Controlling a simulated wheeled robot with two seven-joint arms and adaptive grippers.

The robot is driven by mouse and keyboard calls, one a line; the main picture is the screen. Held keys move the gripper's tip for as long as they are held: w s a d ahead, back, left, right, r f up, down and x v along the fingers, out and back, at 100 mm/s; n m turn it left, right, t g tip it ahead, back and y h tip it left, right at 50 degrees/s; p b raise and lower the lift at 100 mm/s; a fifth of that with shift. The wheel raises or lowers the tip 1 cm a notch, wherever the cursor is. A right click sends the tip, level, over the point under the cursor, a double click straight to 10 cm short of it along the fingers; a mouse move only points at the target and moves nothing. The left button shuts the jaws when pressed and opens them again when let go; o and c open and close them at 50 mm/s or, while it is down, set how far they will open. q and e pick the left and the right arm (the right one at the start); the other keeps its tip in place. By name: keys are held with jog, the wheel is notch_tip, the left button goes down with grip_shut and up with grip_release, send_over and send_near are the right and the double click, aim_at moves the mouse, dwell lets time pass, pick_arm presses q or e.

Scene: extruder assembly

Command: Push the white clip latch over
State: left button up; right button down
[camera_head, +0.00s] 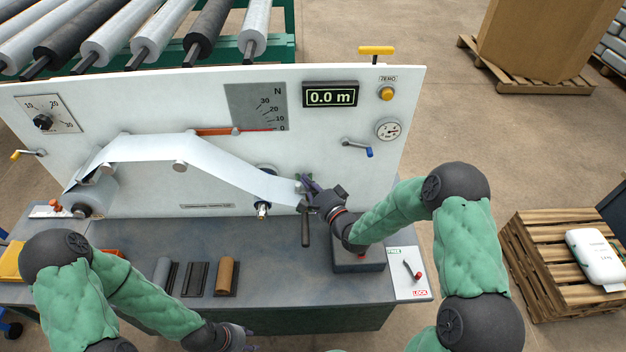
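I cannot make out a white clip latch for certain; small pale parts at the right end of the white web (230,170) are partly covered by my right gripper. My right gripper (308,193) is at that end of the web, against or just in front of the white panel (390,175). Whether it touches anything, or is open or shut, is unclear. A dark handle (305,230) hangs just below it. My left gripper (245,338) is low at the table's front edge, away from the panel; its fingers are too small to read.
The grey table (285,275) carries several small holders, one with a brown roll (227,272). A blue-knobbed crank (358,147) sticks out of the panel. The display (330,96) reads 0.0 m.

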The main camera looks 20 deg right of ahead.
jog(key=shift+s+a, duration=0.35)
jog(key=shift+s, duration=0.05)
